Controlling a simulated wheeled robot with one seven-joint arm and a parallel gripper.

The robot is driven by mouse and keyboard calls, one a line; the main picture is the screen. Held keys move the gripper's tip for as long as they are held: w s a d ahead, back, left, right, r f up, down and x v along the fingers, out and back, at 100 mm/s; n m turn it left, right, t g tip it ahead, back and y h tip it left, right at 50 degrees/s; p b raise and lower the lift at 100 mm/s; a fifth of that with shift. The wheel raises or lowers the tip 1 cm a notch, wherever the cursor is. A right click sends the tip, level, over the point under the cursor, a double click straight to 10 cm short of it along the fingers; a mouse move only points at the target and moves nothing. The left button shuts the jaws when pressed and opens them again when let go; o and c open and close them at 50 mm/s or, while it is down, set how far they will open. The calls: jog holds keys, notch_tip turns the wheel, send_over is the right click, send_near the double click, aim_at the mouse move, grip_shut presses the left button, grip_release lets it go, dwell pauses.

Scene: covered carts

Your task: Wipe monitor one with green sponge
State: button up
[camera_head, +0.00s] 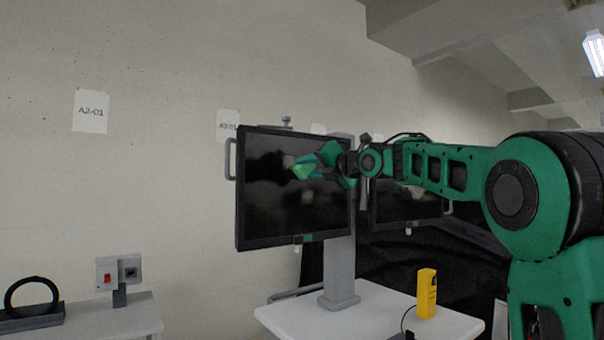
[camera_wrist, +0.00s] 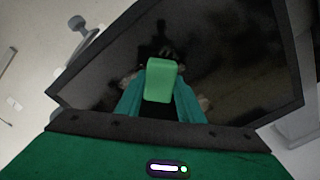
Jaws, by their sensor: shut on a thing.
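A black monitor (camera_head: 275,205) stands on a grey post above a white cart, its dark screen facing me. A second dark monitor (camera_head: 395,208) sits to its right, partly behind my arm. My gripper (camera_head: 318,166) is in front of the first screen's upper right part. It is shut on a green sponge (camera_head: 303,171). In the wrist view the green sponge (camera_wrist: 160,80) sits between the two fingers, with the dark screen (camera_wrist: 225,55) behind it. I cannot tell whether the sponge touches the screen. Which monitor is number one is not marked legibly.
The white cart top (camera_head: 300,318) carries the grey post (camera_head: 339,270) and a yellow device (camera_head: 427,292). At the lower left, another white surface (camera_head: 105,318) holds a grey box with a red switch (camera_head: 107,273) and a black ring (camera_head: 32,294). Paper labels hang on the wall.

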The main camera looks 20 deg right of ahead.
jog(key=w+d, duration=0.2)
jog(key=d, duration=0.5)
jog(key=shift+d+f, duration=0.15)
dwell(0.6)
jog(key=shift+v, duration=2.95)
jog(key=v, duration=0.3)
